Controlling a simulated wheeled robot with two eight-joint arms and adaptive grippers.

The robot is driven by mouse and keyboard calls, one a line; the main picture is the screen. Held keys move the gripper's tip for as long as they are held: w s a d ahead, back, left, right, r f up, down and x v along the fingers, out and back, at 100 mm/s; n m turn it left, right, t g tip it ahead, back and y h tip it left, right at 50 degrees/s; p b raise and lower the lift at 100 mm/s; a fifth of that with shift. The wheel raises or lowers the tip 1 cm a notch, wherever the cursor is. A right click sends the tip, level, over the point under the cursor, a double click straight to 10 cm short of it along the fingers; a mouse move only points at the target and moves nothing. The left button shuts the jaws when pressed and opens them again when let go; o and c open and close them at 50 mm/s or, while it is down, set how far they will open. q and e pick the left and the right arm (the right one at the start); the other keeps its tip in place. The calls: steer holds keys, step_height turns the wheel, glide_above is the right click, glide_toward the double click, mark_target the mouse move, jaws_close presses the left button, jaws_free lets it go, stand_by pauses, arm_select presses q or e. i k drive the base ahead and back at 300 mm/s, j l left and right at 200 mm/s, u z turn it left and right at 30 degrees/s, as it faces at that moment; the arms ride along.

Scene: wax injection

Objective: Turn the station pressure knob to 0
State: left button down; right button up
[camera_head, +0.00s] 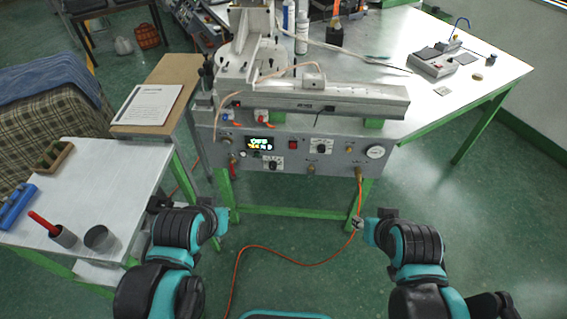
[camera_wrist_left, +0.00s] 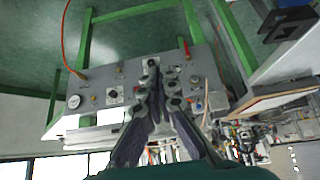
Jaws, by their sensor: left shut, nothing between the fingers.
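The station's grey front panel (camera_head: 340,161) carries two dark knobs on white dial plates. One knob (camera_head: 273,163) is below and right of the lit display (camera_head: 260,144); the other knob (camera_head: 321,149) is farther right. It also shows in the left wrist view (camera_wrist_left: 113,94). I cannot read which one is marked pressure or where either points. My left gripper (camera_wrist_left: 161,72) is shut and empty in the wrist view, in front of the panel; its fingers hide part of it. Contact cannot be told. My right gripper (camera_head: 357,222) shows only as a small grey part at the arm's end.
A round gauge (camera_head: 376,152) is at the panel's right end, and a red switch (camera_head: 292,144) is between the knobs. An orange hose (camera_head: 300,263) runs from the panel to the floor. A side table (camera_head: 115,165) with cups stands left. Floor before the panel is mostly open.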

mark_target(272, 165)
steer(key=l+u, duration=0.15)
steer(key=u, duration=0.25)
steer(key=i+l+u, duration=0.1)
steer(key=u, duration=0.25)
steer(key=l+u, duration=0.2)
steer(key=u, duration=0.2)
steer(key=l+u, duration=0.15)
steer(key=l, duration=0.35)
steer(key=k+l+u, duration=0.15)
steer(key=l, duration=0.35)
steer(key=l+u, duration=0.15)
steer(key=l, duration=0.35)
steer(key=k+l+u, duration=0.15)
steer(key=l, duration=0.8)
steer(key=k, duration=0.05)
